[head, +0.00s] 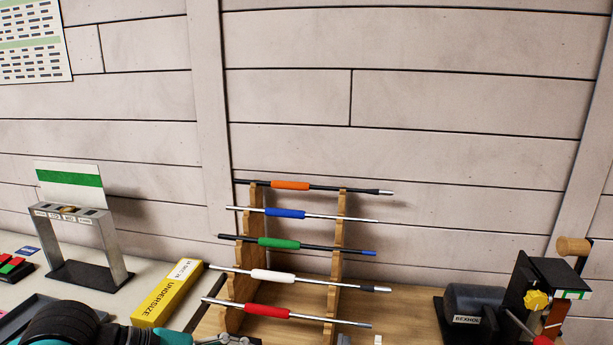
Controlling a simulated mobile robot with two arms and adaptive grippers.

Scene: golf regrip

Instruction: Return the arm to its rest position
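My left arm, dark and teal, comes in along the bottom left edge. Part of my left gripper (237,340) shows at the bottom edge, just below the lowest shaft; its fingers are mostly cut off, so I cannot tell whether it is open or shut. My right arm and gripper are not in view. A wooden rack (335,260) holds several shafts with coloured grips: orange (290,185), blue (285,212), green (278,243), white (272,276) and red (266,311).
A yellow UNDERSIZE box (167,293) lies left of the rack. A metal stand (117,247) with a green-striped card is further left. A machine with a dark motor (478,301) and a clamp (553,285) stands at right. Bench between rack and machine is mostly clear.

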